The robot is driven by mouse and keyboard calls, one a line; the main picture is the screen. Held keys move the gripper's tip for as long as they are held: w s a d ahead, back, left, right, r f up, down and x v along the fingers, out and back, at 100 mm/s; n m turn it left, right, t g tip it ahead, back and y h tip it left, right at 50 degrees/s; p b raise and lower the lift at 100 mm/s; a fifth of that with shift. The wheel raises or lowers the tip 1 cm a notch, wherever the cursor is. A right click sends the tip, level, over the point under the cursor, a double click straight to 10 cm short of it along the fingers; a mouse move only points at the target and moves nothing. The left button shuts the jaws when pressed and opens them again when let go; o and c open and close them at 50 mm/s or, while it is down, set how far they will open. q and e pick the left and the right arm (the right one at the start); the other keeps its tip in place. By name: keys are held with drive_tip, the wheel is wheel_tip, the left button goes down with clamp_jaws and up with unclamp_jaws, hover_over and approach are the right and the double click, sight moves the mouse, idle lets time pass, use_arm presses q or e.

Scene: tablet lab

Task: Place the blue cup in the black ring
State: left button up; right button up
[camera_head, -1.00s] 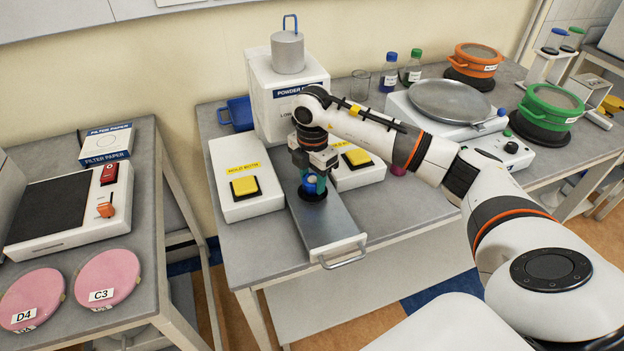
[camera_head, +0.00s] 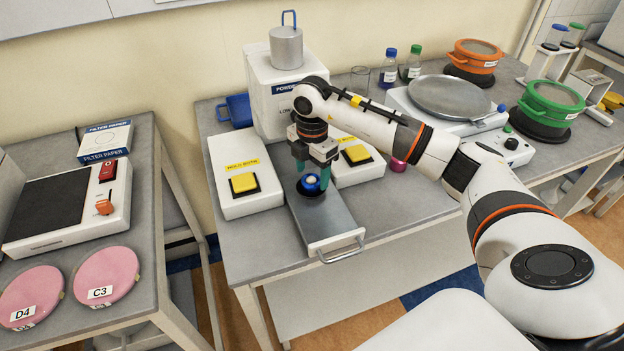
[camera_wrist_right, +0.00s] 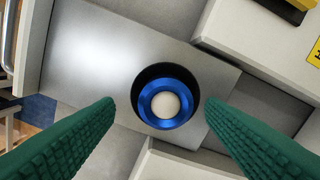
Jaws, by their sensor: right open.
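The blue cup (camera_head: 310,187) stands on the metal drawer plate (camera_head: 334,222), within the black ring (camera_head: 311,196). In the right wrist view the cup (camera_wrist_right: 147,104) has a round white filling, and the black ring (camera_wrist_right: 156,71) encircles it. The cup sits toward the lower part of the ring there. My right gripper (camera_head: 312,176) is open, its two green fingers above and to either side of the cup. In the right wrist view the fingers (camera_wrist_right: 160,125) are wide apart with nothing between them touching. My left gripper is not in view.
White boxes with yellow buttons (camera_head: 243,184) (camera_head: 356,153) flank the plate. Behind stands the white powder press (camera_head: 281,98) with a grey weight (camera_head: 286,48) on top. A round metal pan (camera_head: 449,98) is to the right. The plate's front is clear up to its handle (camera_head: 341,252).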

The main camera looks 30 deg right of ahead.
wheel_tip(320, 180, up, 10)
drive_tip(key=b, duration=0.2)
drive_tip(key=shift+f, duration=0.25)
